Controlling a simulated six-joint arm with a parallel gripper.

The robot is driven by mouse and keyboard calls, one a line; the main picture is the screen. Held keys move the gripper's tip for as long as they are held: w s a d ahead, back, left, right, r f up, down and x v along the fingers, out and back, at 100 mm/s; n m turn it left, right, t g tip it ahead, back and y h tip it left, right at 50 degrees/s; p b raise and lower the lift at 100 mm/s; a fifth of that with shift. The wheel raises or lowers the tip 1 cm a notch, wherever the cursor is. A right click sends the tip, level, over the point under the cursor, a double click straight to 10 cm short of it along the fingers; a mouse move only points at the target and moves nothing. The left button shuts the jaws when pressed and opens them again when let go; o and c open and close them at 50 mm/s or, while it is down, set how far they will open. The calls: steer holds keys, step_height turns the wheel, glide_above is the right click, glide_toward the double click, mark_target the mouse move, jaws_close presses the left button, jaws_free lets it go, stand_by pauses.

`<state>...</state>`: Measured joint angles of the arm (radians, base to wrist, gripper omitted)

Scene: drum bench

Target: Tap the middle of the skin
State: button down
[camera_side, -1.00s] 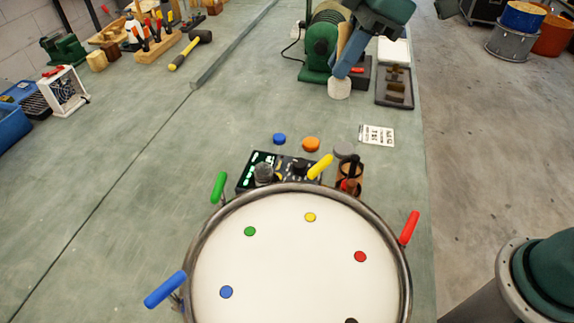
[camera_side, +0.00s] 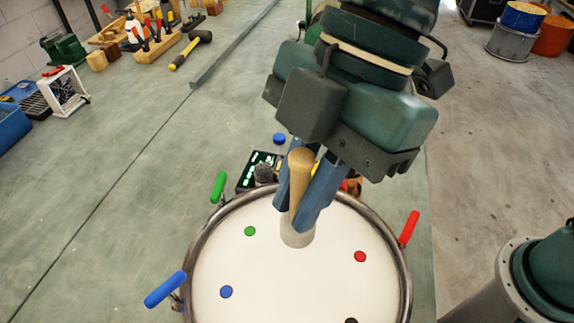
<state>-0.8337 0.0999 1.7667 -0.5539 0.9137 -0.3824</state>
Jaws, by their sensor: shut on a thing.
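The drum skin (camera_side: 290,285) is white and round inside a metal rim (camera_side: 194,248). Green (camera_side: 250,231), blue (camera_side: 226,292) and red (camera_side: 360,256) dots show on it, with a dark dot at the bottom edge. The yellow dot is hidden behind my gripper. My gripper (camera_side: 303,215) has blue fingers shut on a wooden-handled beater (camera_side: 300,165). The beater is nearly upright, with its pale grey head (camera_side: 297,236) low over the far part of the skin. I cannot tell whether the head touches the skin.
Coloured handles stand around the rim: green (camera_side: 218,187), blue (camera_side: 166,289) and red (camera_side: 409,228). A black control box (camera_side: 258,170) sits behind the drum, partly hidden. A blue disc (camera_side: 279,139) lies beyond it.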

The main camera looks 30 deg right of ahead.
steer(key=shift+w+d+f, duration=0.15)
steer(key=shift+f, duration=2.2)
steer(key=shift+f, duration=0.15)
steer(key=shift+f, duration=2.95)
steer(key=shift+r, duration=2.65)
steer(key=shift+w, duration=0.1)
